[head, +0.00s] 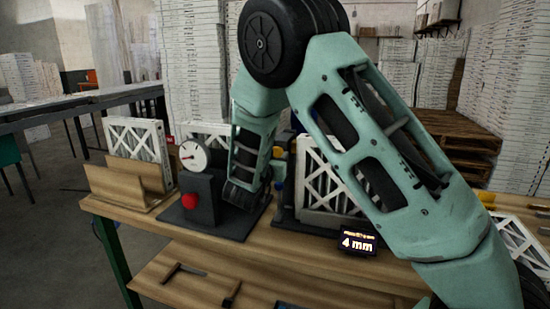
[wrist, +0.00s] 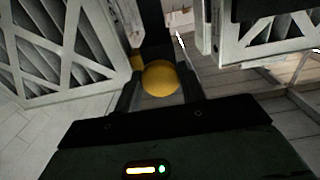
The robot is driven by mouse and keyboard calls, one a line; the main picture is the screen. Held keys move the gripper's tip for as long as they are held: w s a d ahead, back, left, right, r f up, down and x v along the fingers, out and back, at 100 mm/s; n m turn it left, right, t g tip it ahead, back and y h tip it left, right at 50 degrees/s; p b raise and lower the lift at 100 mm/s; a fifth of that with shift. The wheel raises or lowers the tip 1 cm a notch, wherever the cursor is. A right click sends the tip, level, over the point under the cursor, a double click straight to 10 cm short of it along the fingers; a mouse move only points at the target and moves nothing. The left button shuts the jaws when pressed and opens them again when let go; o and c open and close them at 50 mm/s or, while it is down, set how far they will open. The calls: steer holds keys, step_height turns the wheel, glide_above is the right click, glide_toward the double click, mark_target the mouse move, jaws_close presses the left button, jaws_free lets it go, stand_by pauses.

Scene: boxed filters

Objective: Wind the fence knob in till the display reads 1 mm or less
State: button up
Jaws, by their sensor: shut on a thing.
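The yellow round fence knob (wrist: 160,78) sits between the fingers of my gripper (wrist: 159,92) in the wrist view, and the gripper is shut on it. A dark bar runs behind the knob. The small display (head: 358,241) on the front of the bench reads 4 mm in the head view. In the head view my arm covers much of the fence area, and I cannot make out the fingers or the knob clearly there.
A white-framed filter (head: 325,190) stands right of my wrist. A dial gauge (head: 194,155) with a red ball (head: 189,201) below it stands on a dark base at left. A wooden holder (head: 125,187) with filters is further left. Loose tools lie on the lower shelf (head: 200,280).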

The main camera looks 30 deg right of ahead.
steer(key=shift+f+m+b, duration=0.15)
steer(key=shift+m+b, duration=0.25)
steer(key=shift+b, duration=0.1)
steer(key=m+b, duration=1)
steer(key=b, duration=0.6)
steer(key=shift+a+m, duration=0.1)
steer(key=shift+m, duration=0.3)
steer(key=o, duration=1)
steer(key=shift+c, duration=0.2)
steer(key=b+v, duration=0.2)
steer(key=v, duration=1.5)
steer(key=shift+a, duration=0.2)
